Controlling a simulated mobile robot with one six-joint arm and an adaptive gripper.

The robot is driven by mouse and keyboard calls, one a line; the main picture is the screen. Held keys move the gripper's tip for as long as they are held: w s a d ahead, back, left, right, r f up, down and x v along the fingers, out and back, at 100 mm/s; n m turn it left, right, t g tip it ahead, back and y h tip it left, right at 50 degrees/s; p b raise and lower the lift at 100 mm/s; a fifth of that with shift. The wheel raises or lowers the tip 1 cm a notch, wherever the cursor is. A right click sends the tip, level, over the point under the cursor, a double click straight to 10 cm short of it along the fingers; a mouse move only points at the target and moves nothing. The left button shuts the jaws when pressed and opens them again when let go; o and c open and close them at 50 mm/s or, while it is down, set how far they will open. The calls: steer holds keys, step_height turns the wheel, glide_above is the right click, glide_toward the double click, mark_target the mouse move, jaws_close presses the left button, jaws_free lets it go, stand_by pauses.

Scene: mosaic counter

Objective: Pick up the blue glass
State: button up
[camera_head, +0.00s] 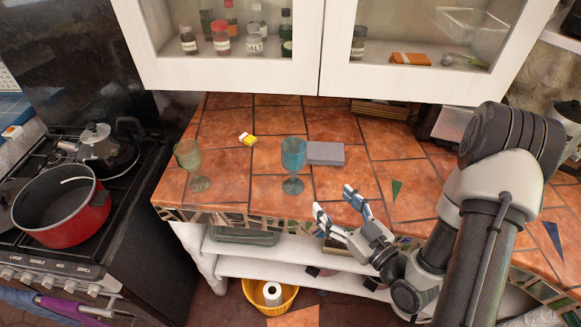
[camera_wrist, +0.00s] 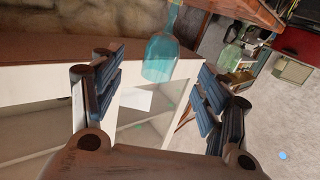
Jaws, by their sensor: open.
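The blue glass (camera_head: 293,160) is a stemmed goblet that stands upright on the orange tiled counter (camera_head: 240,182), near its front edge. In the wrist view the blue glass (camera_wrist: 161,55) shows ahead of the gap between my fingers, cut off by the top of the picture. My gripper (camera_head: 336,203) is open and empty, to the right of the glass and nearer the front edge, apart from it. Both fingers of my gripper (camera_wrist: 162,88) show in the wrist view, spread wide.
A green glass goblet (camera_head: 190,163) stands left of the blue one. A grey box (camera_head: 325,153) lies close to the right of the blue glass, and a small yellow item (camera_head: 248,139) lies behind. White cabinets (camera_head: 222,76) hang above; a stove with a red pot (camera_head: 68,224) is left.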

mark_target(299, 169)
steer(key=shift+t, duration=0.3)
steer(key=x, duration=0.5)
steer(key=b+x, duration=0.1)
steer(key=x, duration=0.5)
steer(key=a+b+x, duration=0.1)
steer(key=x, duration=0.5)
steer(key=shift+s+a+r, duration=0.1)
steer(key=shift+s+r, duration=0.15)
steer(key=shift+s, duration=0.2)
steer(key=shift+c, duration=0.3)
steer(key=c, duration=1.3)
steer(key=shift+r, duration=0.1)
